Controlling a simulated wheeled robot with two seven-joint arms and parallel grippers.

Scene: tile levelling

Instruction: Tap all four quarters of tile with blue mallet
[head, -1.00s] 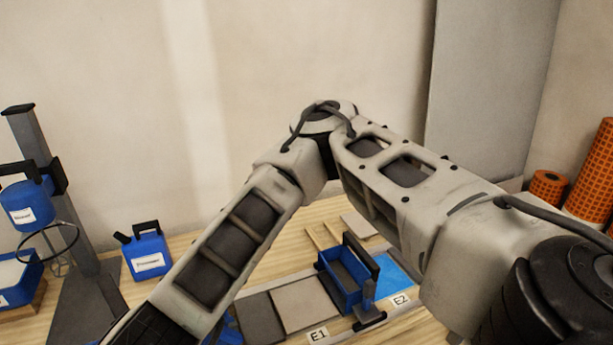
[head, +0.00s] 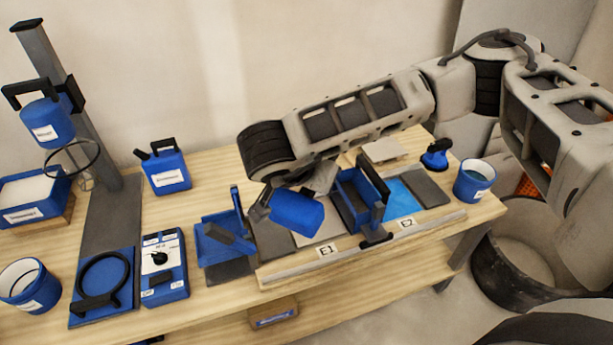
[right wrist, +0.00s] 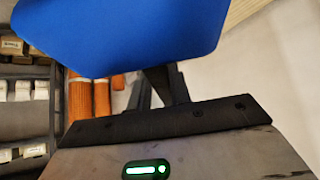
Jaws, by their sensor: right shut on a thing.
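My right gripper (head: 288,186) is shut on the blue mallet, above the left part of the tile row. The mallet's blue head (head: 297,212) hangs tilted below my wrist and fills the top of the right wrist view (right wrist: 130,30). The light grey tile (head: 328,231) lies behind the E1 label, partly hidden by the mallet head. I cannot tell whether the head touches it. Darker slabs lie to its left (head: 272,238) and at the far right (head: 427,188). My left gripper is out of view.
A blue box with a black handle (head: 352,203) stands right of the light tile, beside a bright blue patch (head: 400,200). A blue holder (head: 222,236), a device with a knob (head: 164,268) and a stand (head: 100,120) are left. A blue cup (head: 474,181) stands right.

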